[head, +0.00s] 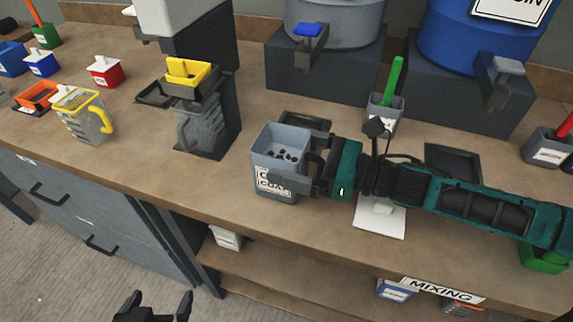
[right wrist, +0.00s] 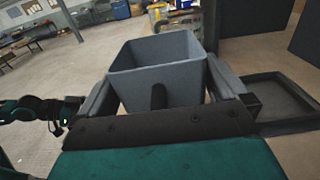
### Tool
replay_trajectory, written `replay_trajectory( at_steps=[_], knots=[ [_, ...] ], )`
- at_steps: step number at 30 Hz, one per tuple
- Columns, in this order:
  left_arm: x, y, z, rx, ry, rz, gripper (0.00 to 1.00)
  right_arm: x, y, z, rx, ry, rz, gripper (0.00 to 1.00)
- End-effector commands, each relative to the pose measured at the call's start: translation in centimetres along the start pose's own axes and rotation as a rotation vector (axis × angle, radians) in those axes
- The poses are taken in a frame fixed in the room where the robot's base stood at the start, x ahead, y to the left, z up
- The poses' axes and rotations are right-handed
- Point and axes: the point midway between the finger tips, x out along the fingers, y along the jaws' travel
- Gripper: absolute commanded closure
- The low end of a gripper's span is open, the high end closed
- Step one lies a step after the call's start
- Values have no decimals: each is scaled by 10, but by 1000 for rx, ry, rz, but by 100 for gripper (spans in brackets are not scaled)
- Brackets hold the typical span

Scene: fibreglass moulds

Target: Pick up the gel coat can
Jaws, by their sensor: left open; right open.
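The gel coat can (head: 266,141) is a grey, square, open-topped container on the bench, its white label partly covered. Several small dark spots show inside it. My right gripper (head: 303,168) reaches in from the right at the can's height, open, with its fingers along two opposite sides of the can. In the right wrist view the can (right wrist: 155,55) stands upright between the fingers, with a dark stub on its near side. I cannot tell whether the fingers touch it. My left gripper (head: 153,306) is open and empty, low in front of the bench.
A dark dispenser stand with a yellow tub (head: 190,75) is left of the can. A clear jug with a yellow handle (head: 85,118) is further left. Behind are a blue drum (head: 470,40) and a grey holder with a green handle (head: 386,108). A white pad (head: 380,218) lies under my right arm.

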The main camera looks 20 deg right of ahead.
Motion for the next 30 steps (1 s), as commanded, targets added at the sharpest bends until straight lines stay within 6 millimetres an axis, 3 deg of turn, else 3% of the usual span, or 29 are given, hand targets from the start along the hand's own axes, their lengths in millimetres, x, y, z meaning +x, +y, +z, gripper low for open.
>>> replay_trajectory(
  at_steps=[2,21,30],
  knots=[
    [-1,0,2,-1,-3,1,0,0,0,0,0,0,0,4],
    [-2,2,3,-1,-7,2,0,0,0,0,0,0,1,64],
    [-2,2,3,-2,-7,3,0,0,0,4,-2,-5,2,64]
  ],
)
